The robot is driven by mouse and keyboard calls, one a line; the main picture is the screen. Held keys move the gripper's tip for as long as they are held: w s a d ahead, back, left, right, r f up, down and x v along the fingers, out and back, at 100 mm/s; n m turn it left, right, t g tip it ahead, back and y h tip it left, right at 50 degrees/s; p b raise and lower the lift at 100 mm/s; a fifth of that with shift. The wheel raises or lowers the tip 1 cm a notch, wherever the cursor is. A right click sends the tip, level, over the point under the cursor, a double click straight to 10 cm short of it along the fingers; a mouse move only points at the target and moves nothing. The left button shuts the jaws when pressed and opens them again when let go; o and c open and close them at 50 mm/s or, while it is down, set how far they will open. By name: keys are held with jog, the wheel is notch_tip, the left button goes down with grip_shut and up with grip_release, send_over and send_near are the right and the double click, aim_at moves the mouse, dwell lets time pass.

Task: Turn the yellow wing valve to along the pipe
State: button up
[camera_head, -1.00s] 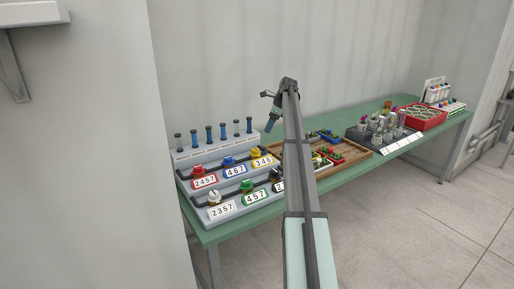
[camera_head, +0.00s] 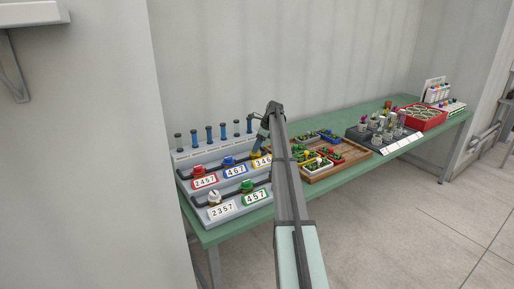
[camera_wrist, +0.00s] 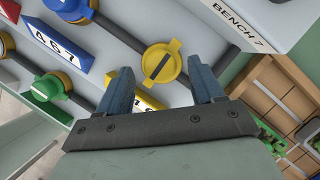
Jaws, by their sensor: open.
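The yellow wing valve (camera_wrist: 161,63) shows in the wrist view as a round yellow knob with a dark bar across its top, just beyond my fingertips. In the head view the yellow valve (camera_head: 256,155) is mostly hidden behind my gripper (camera_head: 262,143), beside its partly covered number plate (camera_head: 262,162). In the wrist view my gripper (camera_wrist: 165,80) is open, its two blue fingers apart with the valve between and ahead of them. I cannot tell whether a finger touches it. The dark pipe (camera_wrist: 122,37) runs diagonally past the valve.
A blue valve (camera_head: 228,161) and a red valve (camera_head: 199,169) share the upper row. A green valve (camera_head: 247,186) and a white valve (camera_head: 214,197) are in the lower row. Blue-topped tubes (camera_head: 222,132) stand behind. A wooden tray (camera_head: 343,166) with small plants lies to the right.

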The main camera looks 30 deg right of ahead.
jog(key=shift+w+a+f, duration=0.15)
jog(key=shift+f, duration=0.4)
jog(key=shift+c, duration=0.2)
jog(key=c, duration=1)
